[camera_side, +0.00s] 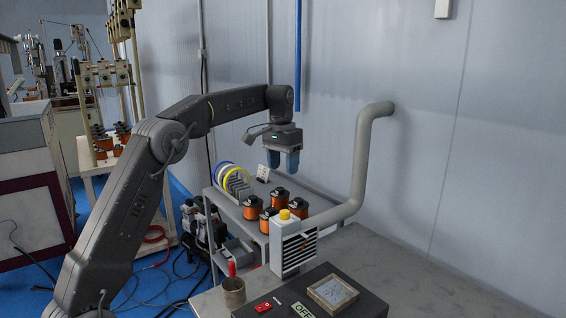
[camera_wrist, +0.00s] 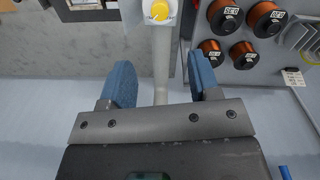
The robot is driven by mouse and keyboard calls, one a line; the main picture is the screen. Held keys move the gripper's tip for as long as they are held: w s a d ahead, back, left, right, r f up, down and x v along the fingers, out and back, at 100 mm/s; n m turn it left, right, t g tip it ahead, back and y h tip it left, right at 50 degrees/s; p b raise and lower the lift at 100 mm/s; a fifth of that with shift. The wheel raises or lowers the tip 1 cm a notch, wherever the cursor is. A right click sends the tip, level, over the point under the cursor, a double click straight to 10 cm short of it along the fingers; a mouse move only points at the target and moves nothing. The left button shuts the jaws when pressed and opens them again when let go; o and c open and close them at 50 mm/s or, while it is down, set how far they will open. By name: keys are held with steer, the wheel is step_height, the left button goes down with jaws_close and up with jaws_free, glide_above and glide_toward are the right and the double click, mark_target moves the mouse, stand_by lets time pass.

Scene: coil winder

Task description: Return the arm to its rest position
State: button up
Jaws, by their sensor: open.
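My arm reaches from the lower left of the side view, bends over at the elbow and points down at the wrist. My gripper (camera_side: 286,165) hangs above the metal shelf, in front of the wall. In the wrist view my gripper (camera_wrist: 158,82) has its two blue fingers spread apart, with nothing between them but the view of the grey pipe and floor below. It touches nothing that I can see.
Several copper coils (camera_side: 252,207) stand on the shelf below my gripper. A grey pipe (camera_side: 360,165) rises to the wall on the right. A white fan box (camera_side: 292,248) with a yellow knob, a cup (camera_side: 233,293) and a control panel sit on the bench. Discs (camera_side: 232,180) stand in a rack.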

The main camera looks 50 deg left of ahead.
steer(key=shift+r, duration=0.3)
steer(key=s+d+r+m+t, duration=0.1)
steer(key=s+d+r+t, duration=0.25)
steer(key=s+d, duration=0.9)
steer(key=s+d+f+t, duration=0.1)
steer(key=s+d+f, duration=0.2)
steer(key=s, duration=0.5)
steer(key=s+d+f+m+t, duration=0.1)
steer(key=s+d+f, duration=0.3)
steer(key=s, duration=0.5)
steer(key=shift+s+f, duration=0.3)
steer(key=shift+f, duration=0.55)
